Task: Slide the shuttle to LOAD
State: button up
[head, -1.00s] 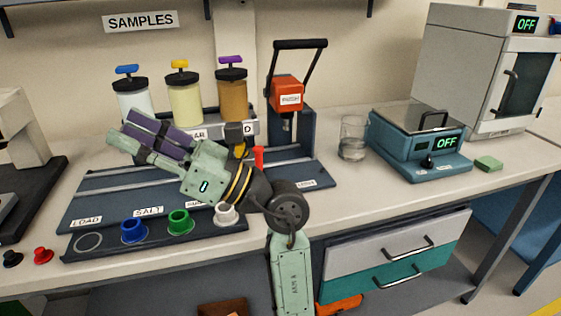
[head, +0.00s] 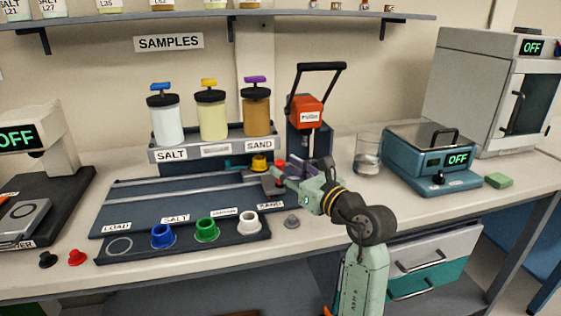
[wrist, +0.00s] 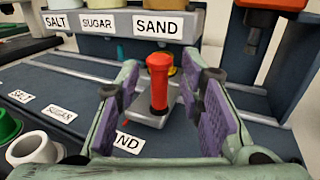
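The shuttle (head: 263,181) is a grey block on the rail of the dark blue track base (head: 135,206), near the SAND label at the right. Its upright red handle (wrist: 158,82) stands between my fingers in the wrist view. A yellow cup (head: 259,163) sits at the shuttle's far side. The LOAD label (head: 117,228) is at the track's left end. My gripper (wrist: 162,95) is open, with purple pads on both sides of the handle and visible gaps. In the head view my gripper (head: 277,178) partly hides the shuttle.
A front tray holds blue (head: 163,236), green (head: 207,230) and white (head: 248,222) cups. Three hoppers (head: 212,115) stand behind the track. The rail left of the shuttle looks clear.

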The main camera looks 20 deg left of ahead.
aim_at(282, 166)
jog(key=shift+x, duration=1.65)
grip_shut()
